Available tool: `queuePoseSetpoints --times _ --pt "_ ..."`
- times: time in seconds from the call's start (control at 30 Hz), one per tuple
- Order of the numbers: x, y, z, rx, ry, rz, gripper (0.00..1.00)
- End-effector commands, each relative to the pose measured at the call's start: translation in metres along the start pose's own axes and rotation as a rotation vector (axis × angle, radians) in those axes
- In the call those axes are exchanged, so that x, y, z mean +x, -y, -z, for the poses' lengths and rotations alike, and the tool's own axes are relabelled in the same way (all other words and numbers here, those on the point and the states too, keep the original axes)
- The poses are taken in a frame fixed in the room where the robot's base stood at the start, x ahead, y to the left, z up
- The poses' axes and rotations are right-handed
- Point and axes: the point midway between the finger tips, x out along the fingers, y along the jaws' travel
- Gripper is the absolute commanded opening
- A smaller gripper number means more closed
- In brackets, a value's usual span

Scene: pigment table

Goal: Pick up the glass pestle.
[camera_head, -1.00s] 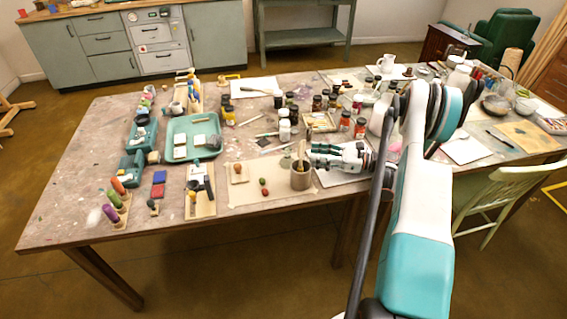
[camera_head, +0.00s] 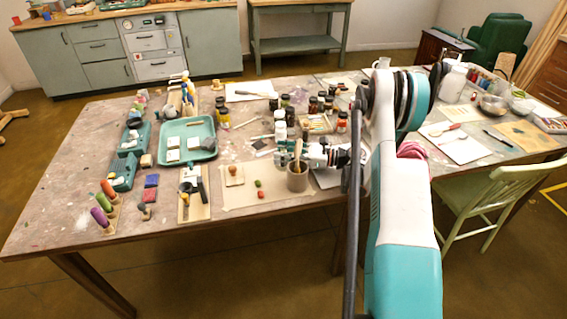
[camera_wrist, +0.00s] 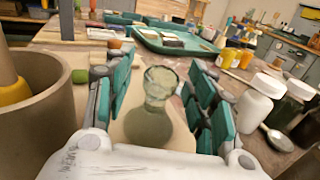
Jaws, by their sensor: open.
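The glass pestle (camera_wrist: 150,118) is a clear, greenish glass piece with a flared top and a wider, rounded lower part. In the wrist view it stands between the two teal-padded fingers of my gripper (camera_wrist: 155,100). The fingers are open, one on each side, with a gap visible at its upper part. Its lower end is partly hidden by my gripper's body. In the head view my gripper (camera_head: 296,158) is low over the table behind the brown pot, and I cannot make out the pestle clearly there.
The brown pot (camera_head: 297,181), with a wooden-handled tool in it, stands close beside my gripper; its wall also fills the left of the wrist view (camera_wrist: 40,125). White bottles (camera_wrist: 253,108) and dark jars stand on the other side. A teal tray (camera_head: 206,152) lies farther left.

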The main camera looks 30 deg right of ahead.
Motion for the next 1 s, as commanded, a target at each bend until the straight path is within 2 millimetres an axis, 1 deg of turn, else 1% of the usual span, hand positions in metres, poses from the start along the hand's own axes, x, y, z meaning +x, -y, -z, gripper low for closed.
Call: queuePoseSetpoints --times 0.1,0.13,0.17,0.2,0.27,0.3,0.33,0.37,0.67,0.77,0.87,1.0 --pt "-0.001 0.0 -0.001 0.0 0.0 0.001 0.51" --pt "-0.001 0.0 -0.001 0.0 0.0 0.001 0.49" --pt "-0.001 0.0 -0.001 0.0 0.0 0.001 0.42" --pt "-0.001 0.0 -0.001 0.0 0.0 0.001 0.33" --pt "-0.001 0.0 -0.001 0.0 0.0 0.001 0.19" --pt "-0.001 0.0 -0.001 0.0 0.0 0.001 0.1" --pt "-0.001 0.0 -0.001 0.0 0.0 0.001 0.03" --pt "-0.001 0.0 -0.001 0.0 0.0 0.001 0.0" --pt "-0.001 0.0 -0.001 0.0 0.0 0.001 0.0" --pt "-0.001 0.0 -0.005 0.0 0.0 0.001 0.0" --pt "-0.001 0.0 -0.012 0.0 0.001 0.001 0.0" --pt "-0.001 0.0 -0.033 0.0 0.001 0.001 0.0"
